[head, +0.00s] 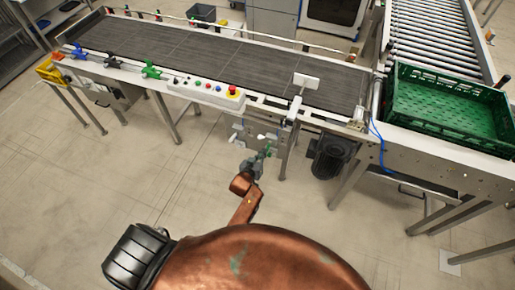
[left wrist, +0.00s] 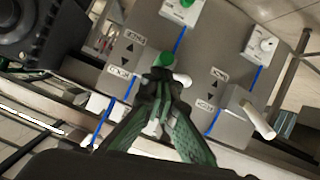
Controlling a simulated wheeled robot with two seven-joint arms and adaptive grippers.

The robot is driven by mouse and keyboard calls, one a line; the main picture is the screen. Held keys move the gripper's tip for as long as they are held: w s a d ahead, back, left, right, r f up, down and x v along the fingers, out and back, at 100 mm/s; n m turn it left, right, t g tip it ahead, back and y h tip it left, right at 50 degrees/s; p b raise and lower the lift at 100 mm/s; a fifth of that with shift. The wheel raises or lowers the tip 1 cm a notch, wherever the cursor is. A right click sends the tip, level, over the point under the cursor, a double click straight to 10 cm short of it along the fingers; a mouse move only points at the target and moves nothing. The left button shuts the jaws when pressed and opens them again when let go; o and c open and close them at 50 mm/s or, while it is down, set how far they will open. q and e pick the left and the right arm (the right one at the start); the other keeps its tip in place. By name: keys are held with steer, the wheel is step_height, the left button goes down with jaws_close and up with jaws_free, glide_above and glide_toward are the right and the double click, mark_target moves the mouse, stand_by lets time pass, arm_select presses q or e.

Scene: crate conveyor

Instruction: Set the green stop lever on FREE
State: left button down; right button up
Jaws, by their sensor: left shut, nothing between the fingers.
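My left gripper (left wrist: 160,82) is shut and empty in front of a grey control panel (left wrist: 222,125). A green knob (left wrist: 163,60), which looks like the green stop lever's end, shows right at my fingertips; whether they touch cannot be told. The fingers hide the rest of this lever. Label plates with arrows (left wrist: 128,48) sit beside it, too small to read. In the head view my left gripper (head: 262,156) is at the panel (head: 258,132) below the conveyor's front edge. My right gripper is in neither view.
A white lever handle (left wrist: 258,120) juts out to the right on the panel. A white dial (left wrist: 262,43) and a second green part (left wrist: 186,3) are farther up. A dark motor (head: 333,158) hangs right of the panel. A green crate (head: 445,106) stands at the right.

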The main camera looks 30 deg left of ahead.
arm_select(q)
steer(key=f, duration=0.3)
steer(key=shift+s+f, duration=0.2)
steer(key=shift+s, duration=0.05)
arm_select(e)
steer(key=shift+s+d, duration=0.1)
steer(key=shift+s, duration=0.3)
arm_select(q)
steer(key=shift+s+f, duration=0.1)
steer(key=shift+f, duration=0.15)
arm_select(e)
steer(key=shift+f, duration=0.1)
arm_select(q)
steer(key=shift+s+f, duration=0.1)
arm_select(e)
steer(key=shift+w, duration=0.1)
arm_select(q)
step_height(320, 180, up, 5)
steer(key=s+p, duration=0.1)
steer(key=p, duration=0.4)
steer(key=s+f+b, duration=0.1)
steer(key=s+f, duration=0.1)
steer(key=s, duration=0.8)
steer(key=shift+a, duration=0.15)
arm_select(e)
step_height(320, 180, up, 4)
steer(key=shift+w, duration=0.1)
